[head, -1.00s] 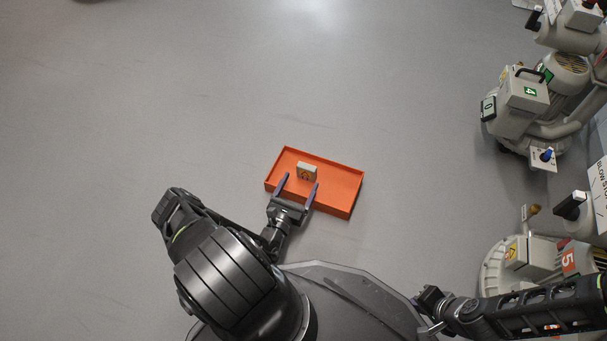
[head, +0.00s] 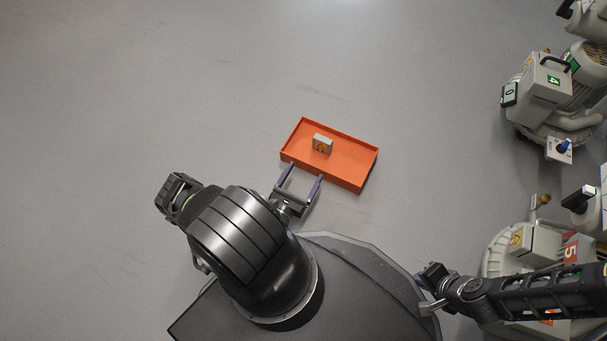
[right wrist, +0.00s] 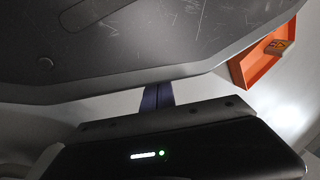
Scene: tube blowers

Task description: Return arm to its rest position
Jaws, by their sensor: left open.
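My left gripper (head: 305,172) is open and empty in the head view. Its two fingertips are at the near edge of an orange tray (head: 361,184), apart from the small block. The small grey block (head: 322,144) with an orange mark stands inside the tray, toward its left part. The tray (right wrist: 238,76) and block (right wrist: 278,46) also show at the upper right of the right wrist view. My right gripper (right wrist: 157,92) has its two dark fingers together with nothing visible between them. In the head view it is at the lower right, near my base.
A grey blower marked 4 (head: 553,79) stands at the upper right. Another blower marked 5 (head: 571,251) stands at the lower right, partly behind my right arm. The grey floor (head: 130,90) is clear on the left and at the top.

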